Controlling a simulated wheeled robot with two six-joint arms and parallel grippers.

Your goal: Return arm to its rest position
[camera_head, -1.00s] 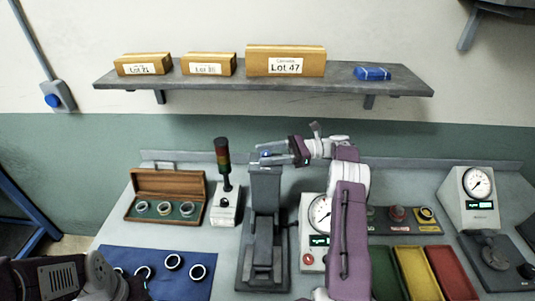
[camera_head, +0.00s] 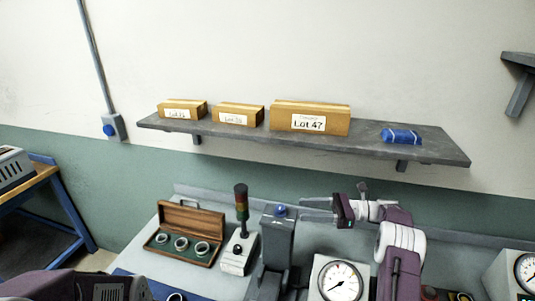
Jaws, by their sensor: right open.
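My right arm (camera_head: 396,250) comes up from the bottom right, bent at the wrist. My right gripper (camera_head: 303,209) points left with its two fingers apart and nothing between them. Its fingertips are just right of the top of a dark grey post (camera_head: 277,240), which carries a small blue piece (camera_head: 281,210). The fingers look clear of the blue piece. Part of my left arm (camera_head: 75,287) shows at the bottom left; its gripper is out of view.
A wall shelf (camera_head: 440,149) above holds wooden lot boxes (camera_head: 310,117) and a blue bundle (camera_head: 401,136). An open ring case (camera_head: 190,232), a signal light (camera_head: 241,210) and a dial gauge (camera_head: 340,283) stand on the bench.

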